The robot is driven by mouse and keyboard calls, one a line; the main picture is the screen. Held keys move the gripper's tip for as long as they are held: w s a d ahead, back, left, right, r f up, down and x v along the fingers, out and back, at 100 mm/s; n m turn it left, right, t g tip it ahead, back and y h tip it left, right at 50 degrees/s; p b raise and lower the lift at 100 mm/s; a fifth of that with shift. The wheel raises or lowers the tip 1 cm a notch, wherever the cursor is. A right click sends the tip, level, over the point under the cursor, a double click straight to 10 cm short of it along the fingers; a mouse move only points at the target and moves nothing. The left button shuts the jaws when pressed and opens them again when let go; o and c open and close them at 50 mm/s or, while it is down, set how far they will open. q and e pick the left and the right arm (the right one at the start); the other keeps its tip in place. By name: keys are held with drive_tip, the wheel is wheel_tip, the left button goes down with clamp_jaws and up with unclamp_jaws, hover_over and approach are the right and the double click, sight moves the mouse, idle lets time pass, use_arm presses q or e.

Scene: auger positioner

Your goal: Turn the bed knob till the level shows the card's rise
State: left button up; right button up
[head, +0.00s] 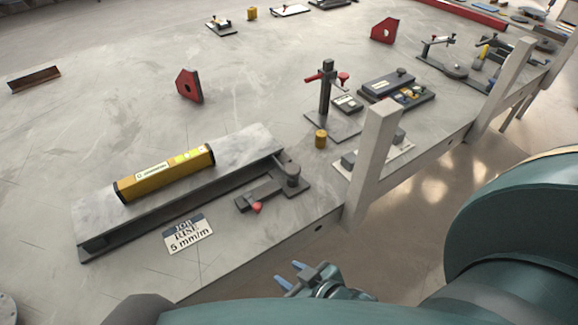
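A yellow level (165,174) lies on a pale grey bed (246,147), raised on a dark base near the table's front edge. The level's reading is too small to make out. The card (188,234) in front of the bed reads "JOB RISE 5 mm/m". At the bed's right end is a dark mechanism with a round upright knob (292,172) and a small red-tipped part (257,208); which is the bed knob I cannot tell. My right gripper (291,274) is open and empty, off the table's front edge, apart from the mechanism. My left gripper is not in view.
A pale post (373,160) rises at the table edge right of the mechanism. A dark stand with red handles (326,88) and a small yellow cylinder (320,138) stand behind it. Red blocks (189,86) and other tools lie further back. The table's left side is mostly clear.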

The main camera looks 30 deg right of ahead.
drive_tip(key=shift+s+f, duration=0.2)
drive_tip(key=shift+s, duration=0.1)
